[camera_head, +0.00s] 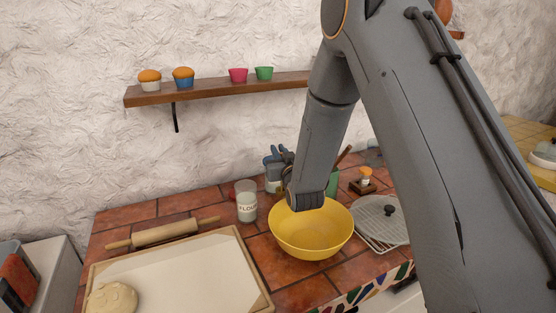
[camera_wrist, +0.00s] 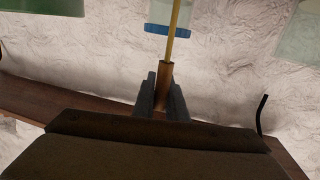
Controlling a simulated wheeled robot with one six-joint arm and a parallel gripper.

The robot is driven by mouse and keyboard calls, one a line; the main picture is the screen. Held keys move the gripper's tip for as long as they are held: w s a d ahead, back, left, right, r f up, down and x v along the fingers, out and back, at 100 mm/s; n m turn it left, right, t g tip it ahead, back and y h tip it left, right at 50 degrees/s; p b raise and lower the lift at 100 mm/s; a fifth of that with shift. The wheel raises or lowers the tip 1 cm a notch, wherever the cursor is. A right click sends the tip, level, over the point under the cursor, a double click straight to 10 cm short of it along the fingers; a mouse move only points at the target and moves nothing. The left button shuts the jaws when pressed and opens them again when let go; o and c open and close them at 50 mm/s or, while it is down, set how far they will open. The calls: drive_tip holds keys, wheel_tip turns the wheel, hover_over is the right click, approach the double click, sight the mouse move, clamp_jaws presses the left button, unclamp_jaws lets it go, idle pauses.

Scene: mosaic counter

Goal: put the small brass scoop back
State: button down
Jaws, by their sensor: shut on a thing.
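In the wrist view my gripper (camera_wrist: 164,98) is shut on the brown handle (camera_wrist: 164,76) of the small brass scoop. Its thin brass shaft (camera_wrist: 173,42) runs from the fingers towards the top edge. The scoop's far end is out of frame. The shaft crosses in front of a blue band (camera_wrist: 156,29) on a clear container; I cannot tell whether the scoop is inside it. In the head view my gripper (camera_head: 282,158) is over the back of the counter, behind the yellow bowl (camera_head: 312,238), by a grey-blue container (camera_head: 272,184). The scoop cannot be made out there.
A flour jar (camera_head: 246,206) stands left of that container and a green holder (camera_head: 332,186) right of it. A rolling pin (camera_head: 165,233), a framed board (camera_head: 195,270) with dough (camera_head: 112,299), and a round rack (camera_head: 378,222) occupy the counter. A wall shelf (camera_head: 215,91) is above.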

drive_tip(key=shift+f+p, duration=0.45)
drive_tip(key=shift+f, duration=1.25)
drive_tip(key=c, duration=1.8)
unclamp_jaws()
drive_tip(key=shift+o, duration=0.2)
drive_tip(key=b+v, duration=0.3)
drive_tip(key=v, duration=0.9)
drive_tip(key=shift+b, duration=0.3)
drive_tip(key=shift+s, duration=0.1)
